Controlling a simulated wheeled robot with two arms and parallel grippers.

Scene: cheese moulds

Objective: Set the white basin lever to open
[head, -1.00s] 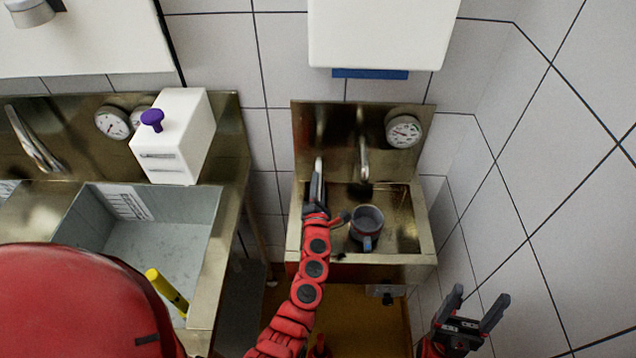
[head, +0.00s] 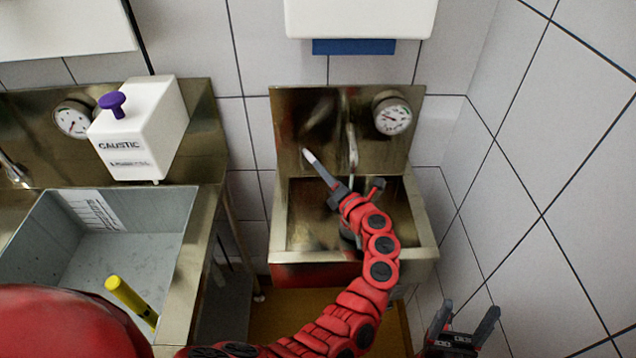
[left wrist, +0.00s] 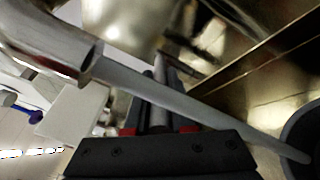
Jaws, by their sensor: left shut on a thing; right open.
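My left gripper (head: 321,171) reaches over the small metal basin (head: 282,235) on the right. It is shut on a slim pale piece, which I take to be the lever (head: 309,156), just left of the tap (head: 352,150). The fingers hide most of this piece. In the left wrist view the dark fingers (left wrist: 158,90) are close together, and the tap's spout (left wrist: 45,50) shows large at upper left. A pale tapering bar or stream crosses that view from the spout; I cannot tell which. My right gripper (head: 463,325) is open and empty at the bottom right.
A mug, mostly hidden by my left arm in the head view, shows at the edge of the left wrist view (left wrist: 303,140). A gauge (head: 392,113) is right of the tap. Left are a white caustic box (head: 140,135) and a grey sink (head: 150,225) with a yellow stick (head: 130,298).

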